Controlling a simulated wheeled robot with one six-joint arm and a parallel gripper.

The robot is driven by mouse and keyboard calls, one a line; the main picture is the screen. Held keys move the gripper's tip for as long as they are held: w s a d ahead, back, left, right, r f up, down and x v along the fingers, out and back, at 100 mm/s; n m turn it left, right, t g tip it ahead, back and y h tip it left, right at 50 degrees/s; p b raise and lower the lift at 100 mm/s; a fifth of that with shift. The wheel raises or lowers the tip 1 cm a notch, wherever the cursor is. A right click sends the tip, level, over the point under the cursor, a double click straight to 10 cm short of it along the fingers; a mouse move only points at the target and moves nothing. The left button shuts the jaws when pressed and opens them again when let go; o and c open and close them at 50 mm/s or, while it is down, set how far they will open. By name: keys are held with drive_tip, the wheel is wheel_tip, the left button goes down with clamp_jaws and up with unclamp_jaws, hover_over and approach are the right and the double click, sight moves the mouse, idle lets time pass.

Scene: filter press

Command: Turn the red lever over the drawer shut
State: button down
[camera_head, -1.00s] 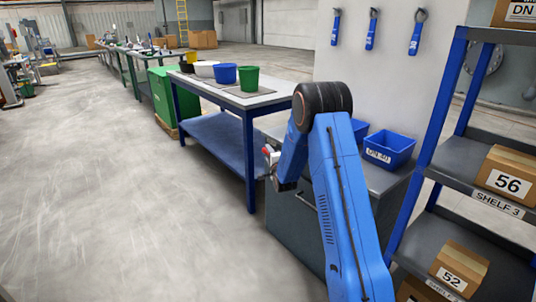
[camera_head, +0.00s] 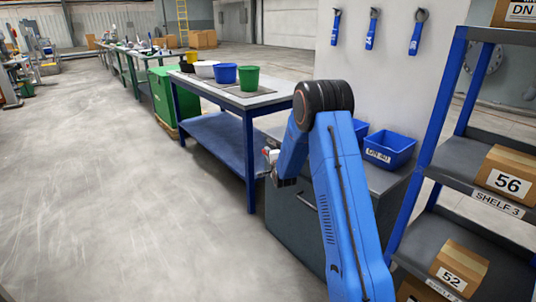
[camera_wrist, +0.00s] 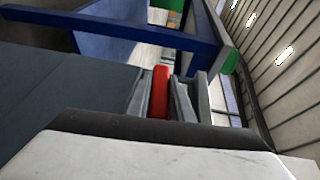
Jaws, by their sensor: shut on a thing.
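The red lever (camera_wrist: 161,93) stands between the two grey fingers of my gripper (camera_wrist: 163,97) in the wrist view. The fingers are shut on it, one on each side. In the head view, my gripper (camera_head: 270,157) shows small at the left side of the grey drawer cabinet (camera_head: 288,215), near its top. A handle shows on the cabinet's front. My arm hides much of the cabinet, and the lever cannot be made out clearly in the head view. I cannot tell the lever's exact angle.
A blue-legged table (camera_head: 262,99) with several buckets stands beyond the cabinet. Blue bins (camera_head: 389,150) sit on the cabinet top. A blue shelf rack (camera_head: 436,130) with boxes stands at the right. The floor (camera_head: 120,200) at the left is clear.

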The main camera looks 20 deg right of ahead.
drive_tip(key=shift+f, duration=0.2)
drive_tip(key=c, duration=1.6)
unclamp_jaws()
drive_tip(key=shift+o, duration=0.2)
drive_tip(key=s+a+r, duration=0.1)
drive_tip(key=s+r, duration=0.1)
drive_tip(key=s, duration=1.5)
drive_tip(key=shift+a, duration=0.2)
drive_tip(key=shift+s, duration=0.1)
